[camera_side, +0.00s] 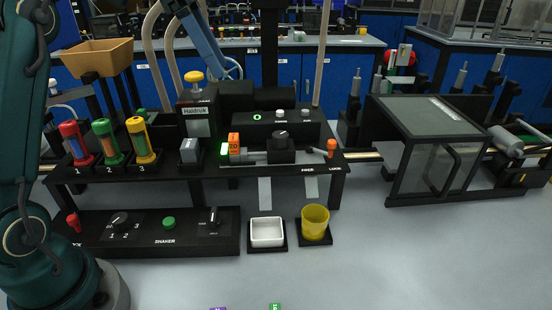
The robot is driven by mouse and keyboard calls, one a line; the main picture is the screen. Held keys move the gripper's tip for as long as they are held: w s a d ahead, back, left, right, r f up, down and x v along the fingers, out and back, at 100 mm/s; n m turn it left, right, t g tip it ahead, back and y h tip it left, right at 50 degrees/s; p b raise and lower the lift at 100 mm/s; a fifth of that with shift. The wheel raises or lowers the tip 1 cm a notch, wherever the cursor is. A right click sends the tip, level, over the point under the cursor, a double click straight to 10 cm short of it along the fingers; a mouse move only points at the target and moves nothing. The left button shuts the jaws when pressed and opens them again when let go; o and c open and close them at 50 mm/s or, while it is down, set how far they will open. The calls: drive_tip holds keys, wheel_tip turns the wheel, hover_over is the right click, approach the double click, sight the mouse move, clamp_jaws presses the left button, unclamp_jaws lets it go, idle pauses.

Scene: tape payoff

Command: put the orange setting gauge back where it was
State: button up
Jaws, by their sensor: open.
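A small orange block with dark markings, which looks like the orange setting gauge (234,142), sits at the left end of the grey slide mechanism (262,155) on the black bench stand. A purple piece (218,308) and a green piece (275,307) show at the bottom edge, mostly cut off. My gripper is not in view; only my teal arm shows at the left.
Red, green and orange-yellow cylinders (109,141) stand on the stand's left. A white tray (267,232) and a yellow cup (315,222) stand in front. A shaker panel (160,232) lies front left. A clear-sided hood (430,150) stands right. The front floor area is mostly clear.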

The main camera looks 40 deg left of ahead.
approach(232, 137)
drive_tip(key=x, duration=0.5)
drive_tip(key=shift+w+d+f, duration=0.1)
drive_tip(key=shift+f, duration=0.05)
drive_tip(key=shift+x, duration=2.7)
clamp_jaws()
